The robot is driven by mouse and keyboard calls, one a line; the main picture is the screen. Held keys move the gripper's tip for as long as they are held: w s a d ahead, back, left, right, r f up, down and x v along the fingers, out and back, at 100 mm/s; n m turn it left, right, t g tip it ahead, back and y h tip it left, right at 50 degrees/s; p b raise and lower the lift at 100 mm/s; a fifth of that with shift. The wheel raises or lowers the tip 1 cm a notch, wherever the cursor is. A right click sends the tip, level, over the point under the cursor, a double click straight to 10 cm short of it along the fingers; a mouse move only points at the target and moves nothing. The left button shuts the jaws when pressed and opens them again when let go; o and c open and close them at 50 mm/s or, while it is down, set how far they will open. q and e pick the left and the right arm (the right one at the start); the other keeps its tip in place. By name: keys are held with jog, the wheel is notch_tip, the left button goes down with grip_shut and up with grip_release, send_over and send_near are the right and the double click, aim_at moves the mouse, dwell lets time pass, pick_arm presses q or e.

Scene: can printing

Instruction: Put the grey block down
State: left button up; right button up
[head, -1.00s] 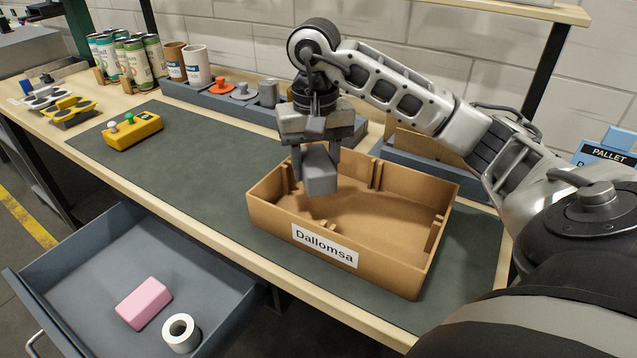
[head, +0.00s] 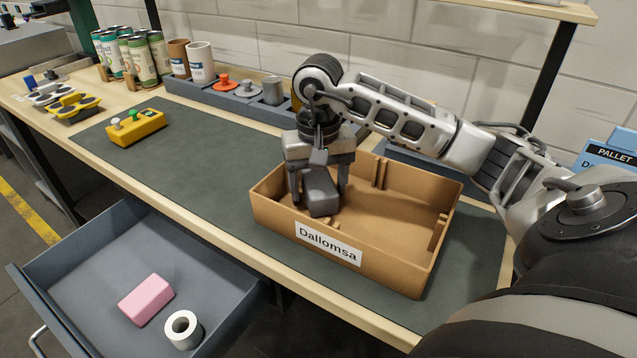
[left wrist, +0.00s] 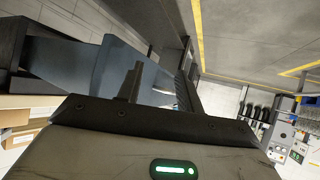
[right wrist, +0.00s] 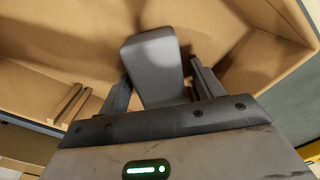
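The grey block (head: 321,193) is inside the brown box labelled "Dallomsa" (head: 380,268), in its left part, and appears to rest on the box floor. My right gripper (head: 319,190) is over the block, with one finger on each side and the fingers spread wider than the block. In the right wrist view the block (right wrist: 154,68) is between the fingers (right wrist: 162,90), with a gap at the right finger. My left gripper (left wrist: 158,85) shows only in the left wrist view, open and empty. The block's underside is hidden.
An open drawer (head: 85,285) at lower left holds a pink block (head: 146,299) and a white ring (head: 182,330). A yellow button box (head: 137,127) stands on the dark mat (head: 215,170). A grey rack (head: 235,103) with cups and parts runs along the back.

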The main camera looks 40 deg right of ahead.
aim_at(319, 180)
notch_tip(319, 180, up, 12)
jog(key=p, duration=0.2)
jog(key=shift+r, duration=0.15)
jog(key=shift+s, duration=0.1)
dwell(0.7)
